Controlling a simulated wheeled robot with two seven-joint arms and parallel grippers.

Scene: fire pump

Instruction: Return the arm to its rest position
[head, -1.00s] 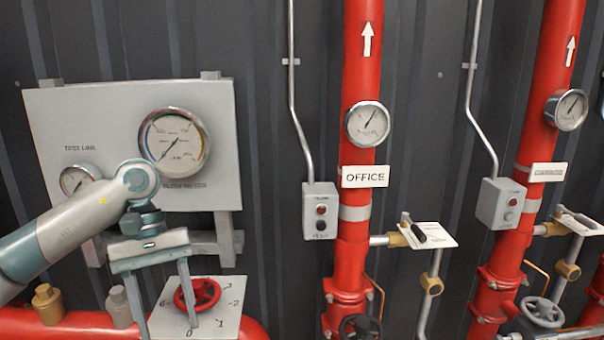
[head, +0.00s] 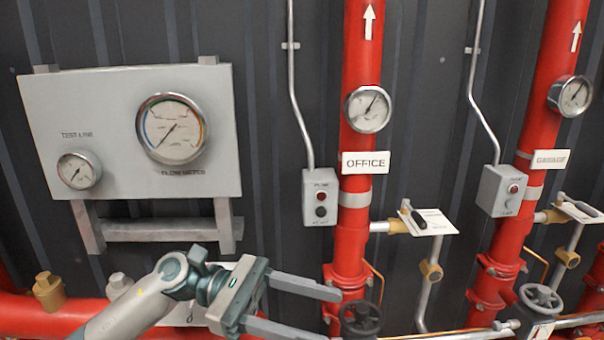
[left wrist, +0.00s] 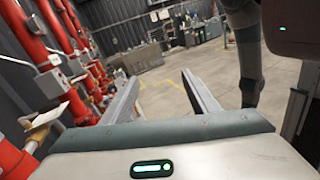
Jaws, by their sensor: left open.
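My left gripper (head: 318,312) is at the bottom middle of the head view, its fingers apart and pointing right, with nothing between them. In the left wrist view its two fingers (left wrist: 160,85) also stand apart, with open floor beyond. My left arm (head: 130,310) comes in from the lower left, low in front of the red pipework. The red dial valve with its numbered plate is mostly hidden behind the gripper and wrist. My right gripper is not in the head view.
A grey board (head: 110,120) with two gauges is on the left. Red risers (head: 357,235) carry the OFFICE sign (head: 366,163) and a grey switch box (head: 320,197). A dark handwheel (head: 361,318) sits just right of my left fingertips. The wrist view shows clear floor (left wrist: 165,95).

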